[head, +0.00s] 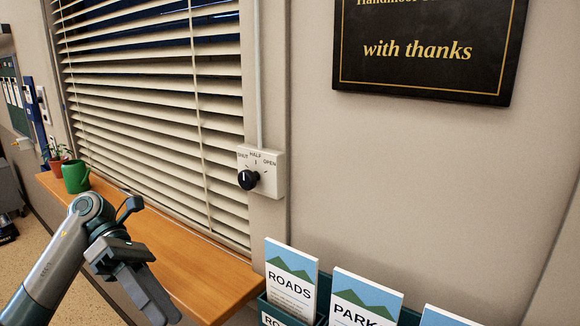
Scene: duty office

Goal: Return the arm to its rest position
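My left arm comes in from the lower left, and its gripper (150,292) hangs in front of the wooden sill, pointing down to the lower right. I see no object held in it. Its fingers are seen from the side and overlap, so their opening is not clear. The gripper is apart from the wall dial, a white box (270,186) with a black knob (248,180). The dial is labelled SHUT, HALF and OPEN, and the knob's white mark points up, near SHUT. My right gripper is not in view.
A slatted blind (155,110) covers the window, with dark gaps between its upper slats. A green mug (75,177) and a potted plant (56,163) stand on the sill (200,277). A leaflet rack (268,308) stands at lower right. A black plaque (425,60) hangs above.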

